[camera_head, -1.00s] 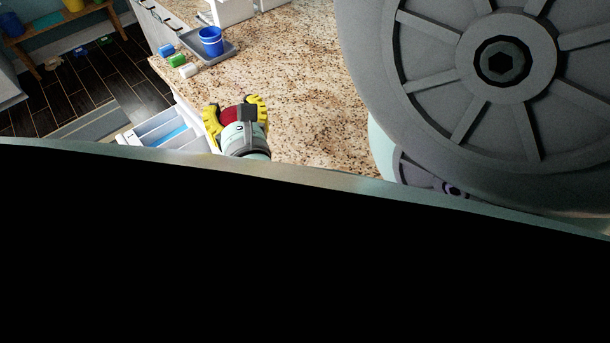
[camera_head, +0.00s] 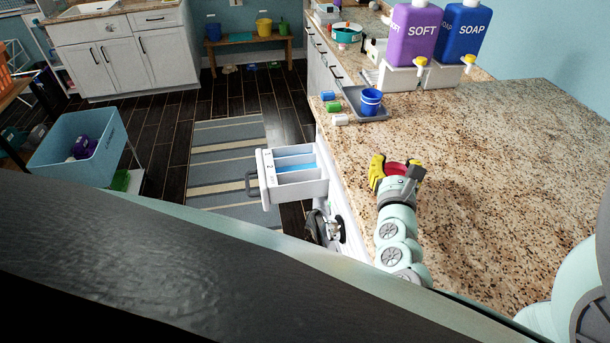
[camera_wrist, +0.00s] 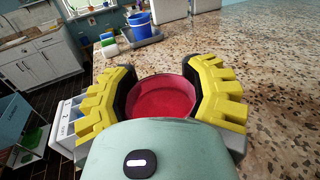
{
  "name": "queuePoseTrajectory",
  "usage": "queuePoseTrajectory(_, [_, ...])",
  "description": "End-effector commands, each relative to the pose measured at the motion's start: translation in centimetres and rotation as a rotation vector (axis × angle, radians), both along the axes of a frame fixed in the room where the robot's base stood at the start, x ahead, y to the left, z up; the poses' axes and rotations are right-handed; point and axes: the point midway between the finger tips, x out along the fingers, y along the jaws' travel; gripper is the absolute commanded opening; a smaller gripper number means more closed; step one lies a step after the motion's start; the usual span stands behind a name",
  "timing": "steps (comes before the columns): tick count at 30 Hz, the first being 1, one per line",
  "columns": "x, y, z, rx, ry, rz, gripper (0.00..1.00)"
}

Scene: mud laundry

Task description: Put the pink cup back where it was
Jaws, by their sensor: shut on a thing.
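My gripper (camera_head: 397,170) is shut on the pink cup (camera_head: 399,167), a deep pinkish-red cup. In the wrist view the cup (camera_wrist: 162,98) sits between the yellow fingers with its round open top showing; its lower part is hidden. Gripper and cup are over the speckled counter (camera_head: 480,160), close to its left edge. I cannot tell how high the cup is above the counter. A grey tray (camera_head: 380,114) farther back holds a blue cup (camera_head: 371,101); both also show in the wrist view, the blue cup (camera_wrist: 140,27) beyond the left finger.
Blue, green and white small items (camera_head: 333,107) lie left of the tray. Purple SOFT (camera_head: 411,35) and blue SOAP (camera_head: 459,35) dispensers stand behind it. An open compartmented detergent drawer (camera_head: 297,190) juts out below the counter's left edge. The counter right of my gripper is clear.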

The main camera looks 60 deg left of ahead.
Motion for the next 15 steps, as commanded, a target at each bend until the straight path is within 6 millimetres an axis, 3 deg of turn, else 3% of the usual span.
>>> queuePoseTrajectory(12, [-0.18,0.16,-0.51,0.002,-0.002,0.006,0.27])
queuePoseTrajectory(13, [-0.18,0.16,-0.33,0.002,-0.002,0.005,0.56])
queuePoseTrajectory(15, [-0.18,0.16,-0.3,0.002,-0.002,0.006,0.63])
